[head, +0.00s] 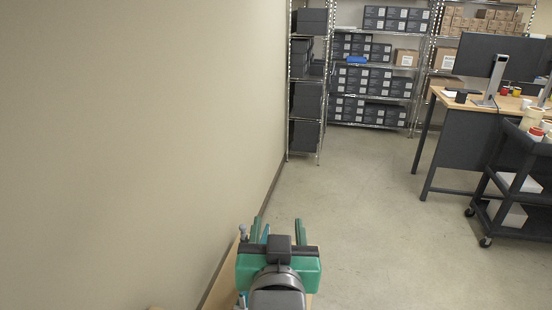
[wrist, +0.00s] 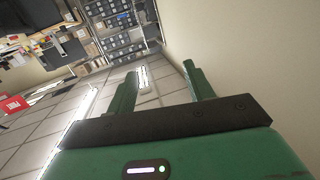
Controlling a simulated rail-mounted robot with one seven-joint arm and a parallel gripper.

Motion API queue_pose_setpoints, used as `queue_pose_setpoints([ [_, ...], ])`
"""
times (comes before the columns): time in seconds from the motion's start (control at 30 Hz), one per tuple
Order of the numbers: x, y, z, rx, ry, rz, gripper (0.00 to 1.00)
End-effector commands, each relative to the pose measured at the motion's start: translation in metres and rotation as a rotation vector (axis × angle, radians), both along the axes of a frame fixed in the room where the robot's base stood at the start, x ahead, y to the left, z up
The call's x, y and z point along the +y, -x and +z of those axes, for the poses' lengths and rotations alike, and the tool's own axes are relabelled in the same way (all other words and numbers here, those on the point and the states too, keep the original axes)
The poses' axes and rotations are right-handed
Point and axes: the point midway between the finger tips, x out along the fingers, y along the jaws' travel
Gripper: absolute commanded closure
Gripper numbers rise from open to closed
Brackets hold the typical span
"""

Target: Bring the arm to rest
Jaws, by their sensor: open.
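My gripper (head: 278,231) shows at the bottom middle of the head view, green with a dark bar across it. Its two green fingers stand apart with nothing between them. In the wrist view my gripper (wrist: 158,88) is also open and empty, its fingers pointing toward the far shelves over bare floor. Part of a wooden surface (head: 222,292) shows below and beside the gripper in the head view, mostly hidden by it.
A plain beige wall (head: 130,140) runs close along the left. Metal shelving (head: 372,75) with dark boxes stands at the back. A desk (head: 455,130) with a monitor and a dark cart (head: 515,185) stand at the right. The middle floor (head: 370,220) is clear.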

Motion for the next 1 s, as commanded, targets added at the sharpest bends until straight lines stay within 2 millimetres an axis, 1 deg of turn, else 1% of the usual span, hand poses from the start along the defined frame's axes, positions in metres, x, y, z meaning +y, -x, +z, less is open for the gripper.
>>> queue_pose_setpoints([
  [0.03, 0.000, 0.019, 0.046, -0.107, 0.005, 0.002, 0.48],
  [0.07, 0.001, 0.031, 0.070, -0.173, 0.008, 0.003, 0.48],
  [0.1, 0.001, 0.049, 0.101, -0.259, 0.013, 0.004, 0.48],
  [0.17, 0.003, 0.078, 0.141, -0.378, 0.018, 0.007, 0.48],
  [0.2, 0.004, 0.096, 0.163, -0.451, 0.021, 0.009, 0.48],
  [0.3, 0.005, 0.137, 0.204, -0.590, 0.026, 0.012, 0.48],
  [0.33, 0.006, 0.146, 0.212, -0.621, 0.027, 0.013, 0.48],
  [0.4, 0.006, 0.162, 0.225, -0.672, 0.029, 0.014, 0.48],
  [0.5, 0.006, 0.172, 0.232, -0.703, 0.030, 0.014, 0.48],
  [1.0, 0.006, 0.172, 0.232, -0.704, 0.030, 0.014, 0.48],
])
